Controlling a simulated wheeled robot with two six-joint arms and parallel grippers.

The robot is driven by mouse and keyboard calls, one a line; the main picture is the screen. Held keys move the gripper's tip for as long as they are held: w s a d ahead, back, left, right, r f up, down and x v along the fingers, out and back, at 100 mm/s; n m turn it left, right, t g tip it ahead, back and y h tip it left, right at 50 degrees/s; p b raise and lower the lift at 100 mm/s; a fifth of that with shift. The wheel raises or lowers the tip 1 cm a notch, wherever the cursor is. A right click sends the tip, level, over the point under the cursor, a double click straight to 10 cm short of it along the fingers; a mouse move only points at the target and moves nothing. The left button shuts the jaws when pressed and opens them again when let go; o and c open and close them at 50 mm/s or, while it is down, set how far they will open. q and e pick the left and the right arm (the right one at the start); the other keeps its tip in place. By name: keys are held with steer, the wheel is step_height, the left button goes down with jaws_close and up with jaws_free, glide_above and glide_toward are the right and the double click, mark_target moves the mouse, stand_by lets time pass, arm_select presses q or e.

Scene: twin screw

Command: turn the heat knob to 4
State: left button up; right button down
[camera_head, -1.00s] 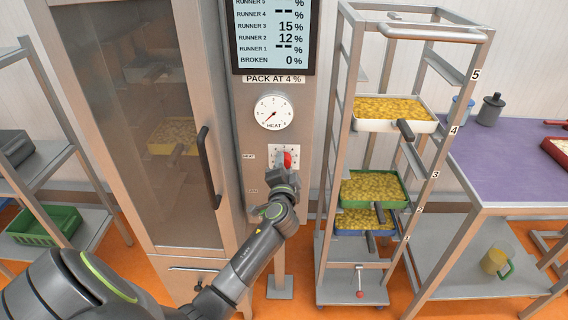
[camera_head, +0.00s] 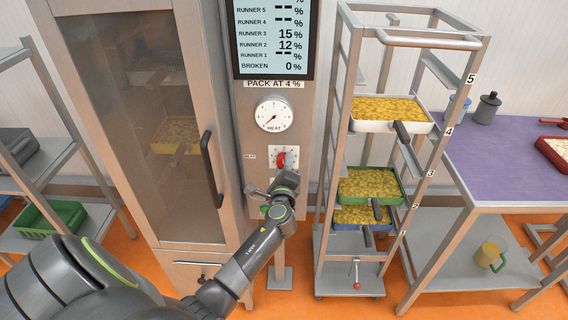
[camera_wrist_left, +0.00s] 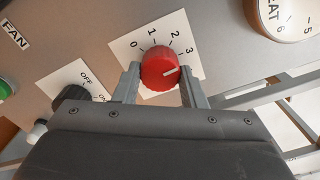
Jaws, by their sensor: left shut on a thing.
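The red heat knob (camera_head: 281,160) sits on a white scale plate on the steel control panel. In the left wrist view the knob (camera_wrist_left: 160,70) has a white mark pointing right and slightly up, below the printed 3. The numbers 0 to 3 show on the plate (camera_wrist_left: 126,48); a 4 is not visible, and the right finger covers part of that side. My left gripper (camera_wrist_left: 162,82) has one finger on each side of the knob and is shut on it. In the head view this gripper (camera_head: 283,168) reaches the knob from below. My right gripper is out of view.
A round HEAT gauge (camera_head: 274,114) is above the knob, its needle pointing lower left. A black OFF/ON switch (camera_wrist_left: 72,98) and a green button (camera_wrist_left: 5,88) are beside it. The glass-door cabinet (camera_head: 140,120) stands left, the tray rack (camera_head: 345,60) right.

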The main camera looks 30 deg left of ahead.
arm_select(q)
steer(key=shift+m+p, duration=1.85)
steer(key=shift+m, duration=2.45)
steer(key=o, duration=1)
steer(key=shift+f, duration=0.1)
steer(key=shift+b+v, duration=1.5)
steer(key=shift+v, duration=7.15)
